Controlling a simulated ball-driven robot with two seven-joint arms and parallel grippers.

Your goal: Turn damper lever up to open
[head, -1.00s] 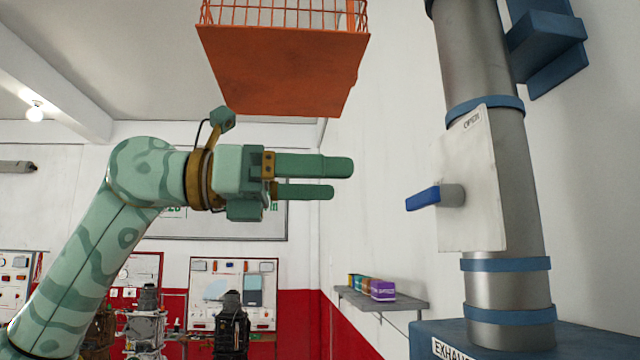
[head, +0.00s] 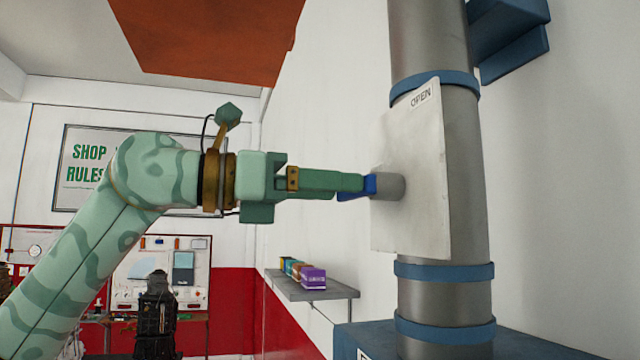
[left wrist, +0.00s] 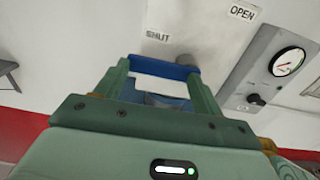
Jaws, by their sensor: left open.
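The damper lever has a blue handle (head: 370,185) on a grey hub (head: 388,187), on a white plate (head: 415,175) fixed to a metal pipe. The plate reads OPEN near its top edge; the left wrist view also shows SHUT. My left gripper (head: 350,185) is at the handle, its fingers partly covering it. In the left wrist view the blue handle (left wrist: 165,71) lies across the gap between the two spread fingers of my left gripper (left wrist: 158,78). I cannot tell whether they touch it. My right gripper is not in view.
The pipe (head: 445,300) with blue bands stands at the right. A small wall shelf (head: 320,291) with coloured boxes is below the gripper. An orange box (head: 210,40) hangs overhead. A gauge panel (left wrist: 275,68) shows in the left wrist view.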

